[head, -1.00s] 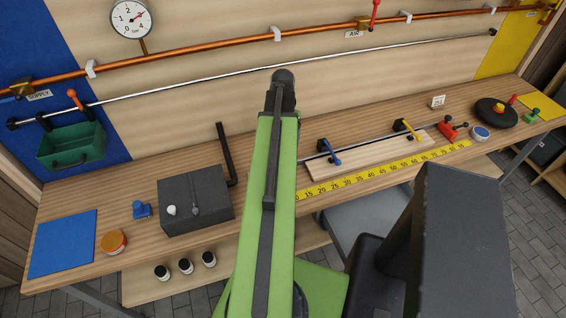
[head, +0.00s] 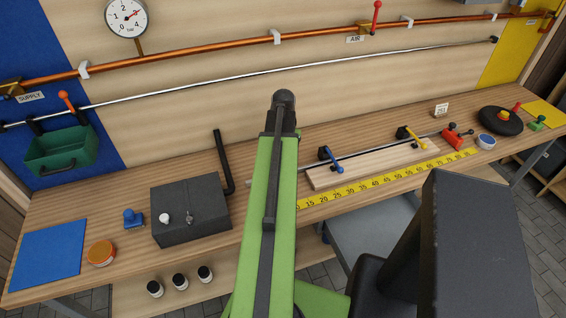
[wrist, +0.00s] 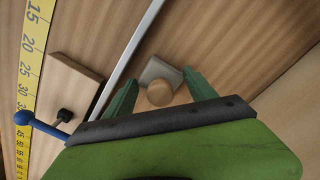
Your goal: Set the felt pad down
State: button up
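The felt pad (wrist: 158,71) is a small grey square with a round wooden knob (wrist: 160,94) facing the wrist camera. It sits between the green fingertips of my gripper (wrist: 161,76) in the wrist view. The fingertips meet the pad's opposite edges, with gaps beside the knob, so my gripper appears shut on the pad. The wooden bench (wrist: 235,40) lies behind the pad; the height between them is hard to tell. In the head view my arm hides both the gripper and the pad.
A yellow ruler (head: 385,177), a pale board (head: 370,166) with blue and yellow clamps and a metal rod lie right of my arm. A dark box (head: 190,210), a black bent pipe (head: 224,163) and a blue mat (head: 48,253) lie left.

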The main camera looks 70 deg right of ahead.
jog(key=c, duration=1)
jog(key=shift+r+p, duration=0.45)
notch_tip(320, 180, up, 4)
jog(key=p, duration=0.4)
jog(key=s+a+r+p, duration=0.1)
jog(key=s+r+p, duration=0.1)
jog(key=s, duration=0.1)
jog(key=s+a+r+p, duration=0.1)
jog(key=s+r+p, duration=0.1)
jog(key=s, duration=0.2)
jog(key=s+a+r+p, duration=0.1)
jog(key=s+r+p, duration=0.1)
jog(key=s, duration=0.2)
jog(key=shift+s, duration=0.15)
